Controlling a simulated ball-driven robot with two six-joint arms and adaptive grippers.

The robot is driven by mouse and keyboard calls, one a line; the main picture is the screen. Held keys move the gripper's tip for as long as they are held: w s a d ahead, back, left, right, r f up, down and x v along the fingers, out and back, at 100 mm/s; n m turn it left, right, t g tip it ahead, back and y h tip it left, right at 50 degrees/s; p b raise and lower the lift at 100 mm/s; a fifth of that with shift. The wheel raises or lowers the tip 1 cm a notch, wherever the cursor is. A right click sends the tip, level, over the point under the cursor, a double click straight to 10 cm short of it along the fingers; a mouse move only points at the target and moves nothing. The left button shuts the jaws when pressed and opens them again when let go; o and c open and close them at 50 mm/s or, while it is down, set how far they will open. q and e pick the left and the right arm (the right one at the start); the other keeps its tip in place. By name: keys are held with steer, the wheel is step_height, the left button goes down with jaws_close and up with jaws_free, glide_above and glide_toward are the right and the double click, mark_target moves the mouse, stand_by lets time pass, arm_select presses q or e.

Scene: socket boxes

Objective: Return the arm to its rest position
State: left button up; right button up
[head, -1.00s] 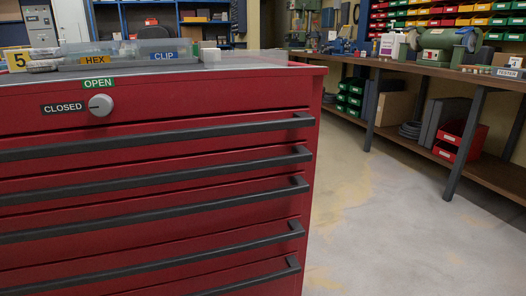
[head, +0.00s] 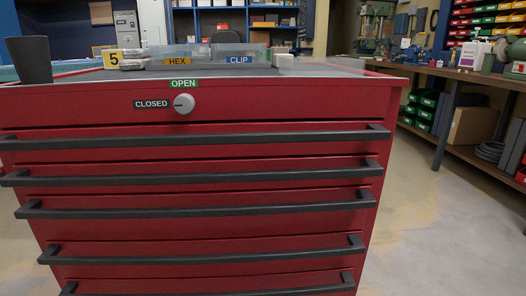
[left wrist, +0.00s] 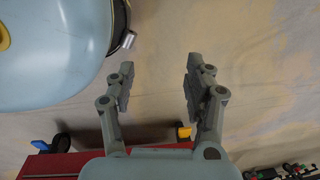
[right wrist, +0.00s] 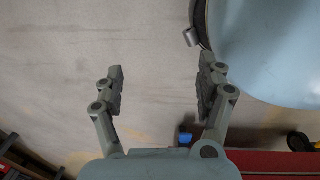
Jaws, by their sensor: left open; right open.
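My left gripper (left wrist: 158,85) is open and empty in the left wrist view, above bare floor and beside my own pale blue body. My right gripper (right wrist: 160,90) is open and empty in the right wrist view, also over bare floor. Neither gripper shows in the head view. The red tool cabinet (head: 290,107) stands straight ahead in the head view. A red edge, which may be part of it, shows at the bottom of each wrist view. Both grippers are apart from it.
A grey knob (head: 184,104) sits by the OPEN and CLOSED labels. On the cabinet top stand HEX and CLIP bins (head: 240,60) and a dark cup (head: 34,60). A workbench (head: 450,75) runs along the right. Floor (head: 430,235) right of the cabinet is clear.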

arm_select(q)
steer(key=s+r+p, duration=0.2)
steer(key=s+p, duration=1)
steer(key=p, duration=0.1)
steer(key=shift+s+r+p, duration=0.2)
steer(key=shift+r+p, duration=0.15)
steer(key=shift+p, duration=0.05)
arm_select(e)
steer(key=s+r, duration=0.2)
steer(key=s, duration=1)
steer(key=shift+s, duration=0.35)
steer(key=shift+d+r, duration=0.1)
